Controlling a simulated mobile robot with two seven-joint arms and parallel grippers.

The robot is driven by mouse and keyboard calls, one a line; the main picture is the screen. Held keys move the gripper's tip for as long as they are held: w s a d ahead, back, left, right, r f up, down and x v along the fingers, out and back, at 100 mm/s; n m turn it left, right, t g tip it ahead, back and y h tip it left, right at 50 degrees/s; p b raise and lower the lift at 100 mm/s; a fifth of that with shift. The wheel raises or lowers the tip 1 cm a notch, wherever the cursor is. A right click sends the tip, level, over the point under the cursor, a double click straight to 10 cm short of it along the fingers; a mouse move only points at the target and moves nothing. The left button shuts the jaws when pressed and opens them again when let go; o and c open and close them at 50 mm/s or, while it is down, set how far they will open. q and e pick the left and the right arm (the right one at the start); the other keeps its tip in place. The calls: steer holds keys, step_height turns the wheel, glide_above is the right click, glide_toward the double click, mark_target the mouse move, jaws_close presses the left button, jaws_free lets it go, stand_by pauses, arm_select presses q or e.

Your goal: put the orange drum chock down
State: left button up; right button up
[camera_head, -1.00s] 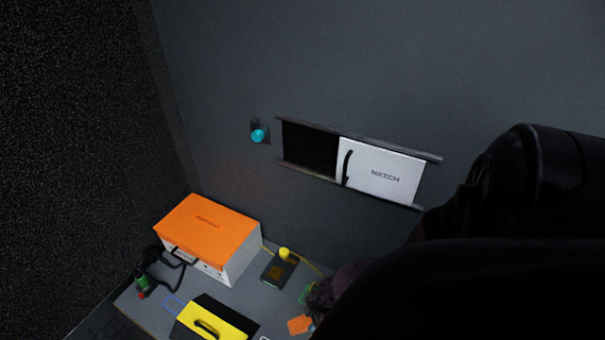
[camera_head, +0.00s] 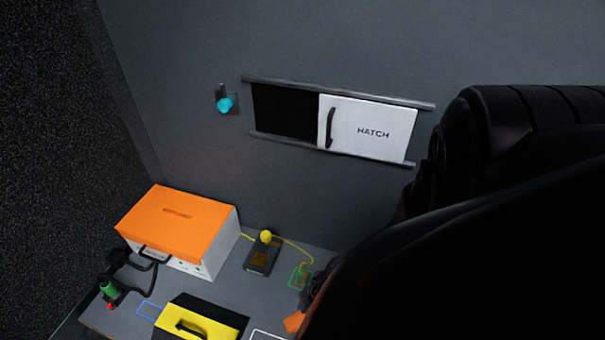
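The orange drum chock (camera_head: 294,321) shows as a small orange piece at the bottom of the head view, partly covered by my dark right arm. My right gripper (camera_head: 306,302) is a dark shape just beside and above the chock, mostly hidden by the arm. I cannot make out its fingers, or whether they grip the chock or the chock rests on the grey desk (camera_head: 222,290). My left gripper is not in view.
An orange-lidded white box (camera_head: 178,222), a yellow-and-black case (camera_head: 200,322) and a yellow-knobbed device (camera_head: 262,256) stand on the desk. Green (camera_head: 300,276) and blue (camera_head: 148,310) outlines mark it. A white sliding hatch (camera_head: 368,130) and teal knob (camera_head: 225,104) are on the wall.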

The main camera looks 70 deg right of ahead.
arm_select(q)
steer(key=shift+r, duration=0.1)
arm_select(e)
steer(key=shift+w, duration=0.15)
steer(key=shift+f, duration=0.15)
steer(key=shift+f, duration=0.15)
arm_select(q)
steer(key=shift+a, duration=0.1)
arm_select(e)
steer(key=o, duration=1)
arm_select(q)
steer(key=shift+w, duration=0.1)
arm_select(e)
steer(key=shift+r, duration=0.2)
steer(key=shift+r, duration=0.25)
arm_select(q)
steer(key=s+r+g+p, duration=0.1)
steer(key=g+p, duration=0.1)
steer(key=p, duration=0.6)
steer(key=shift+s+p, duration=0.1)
steer(key=shift+p, duration=0.25)
arm_select(e)
steer(key=v, duration=1.1)
steer(key=shift+s+d+r, duration=0.15)
steer(key=shift+s+r, duration=0.1)
